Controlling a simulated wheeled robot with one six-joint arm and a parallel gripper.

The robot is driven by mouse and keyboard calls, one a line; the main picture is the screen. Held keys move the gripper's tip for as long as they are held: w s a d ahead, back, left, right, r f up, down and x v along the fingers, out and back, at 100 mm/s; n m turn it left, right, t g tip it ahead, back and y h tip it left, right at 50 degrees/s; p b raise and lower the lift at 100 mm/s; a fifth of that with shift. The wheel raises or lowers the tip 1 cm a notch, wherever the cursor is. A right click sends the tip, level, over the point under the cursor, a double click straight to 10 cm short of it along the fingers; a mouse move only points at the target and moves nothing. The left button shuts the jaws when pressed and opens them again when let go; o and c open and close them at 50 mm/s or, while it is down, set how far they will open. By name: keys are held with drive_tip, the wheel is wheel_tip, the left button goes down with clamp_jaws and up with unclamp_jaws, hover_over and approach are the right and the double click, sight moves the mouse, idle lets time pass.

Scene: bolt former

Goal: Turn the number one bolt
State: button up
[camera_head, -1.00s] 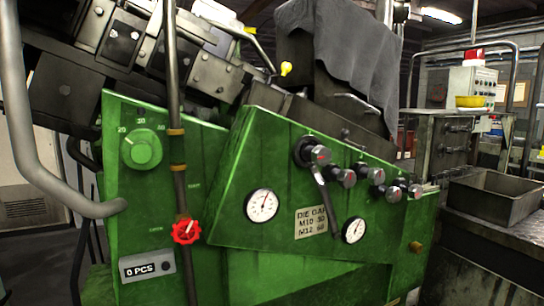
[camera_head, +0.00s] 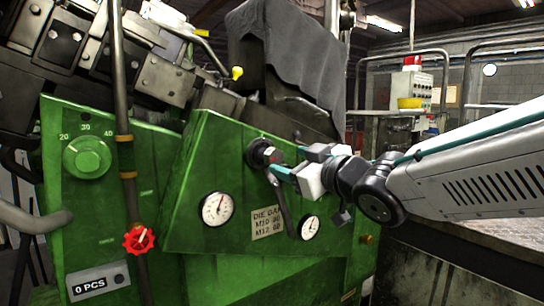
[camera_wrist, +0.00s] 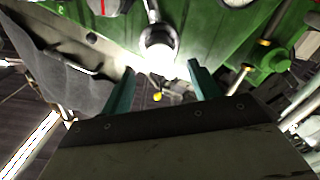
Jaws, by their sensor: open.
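The leftmost bolt (camera_head: 263,153) on the green sloped panel has a dark round body and a red mark on its end. A dark wrench (camera_head: 285,215) hangs from it, down and to the right. My gripper (camera_head: 286,162) is open just right of this bolt, its teal fingers pointing at it. In the wrist view, the bolt (camera_wrist: 158,42) is bright and lies just beyond and between the open fingertips of my gripper (camera_wrist: 161,68). The wrench (camera_wrist: 152,10) runs up from it. I cannot tell whether the fingers touch it. The other bolts are hidden behind my gripper.
Two white gauges (camera_head: 217,208) and a die label (camera_head: 268,222) sit below the bolts. A vertical pipe (camera_head: 124,120) and a red handwheel (camera_head: 138,240) stand at the left. A grey cloth (camera_head: 290,65) drapes over the machine above. A control box (camera_head: 412,85) stands behind.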

sight(276, 156)
drive_tip(key=x, duration=0.7)
drive_tip(key=shift+w+a, duration=0.2)
drive_tip(key=shift+a, duration=0.05)
drive_tip(key=c, duration=1)
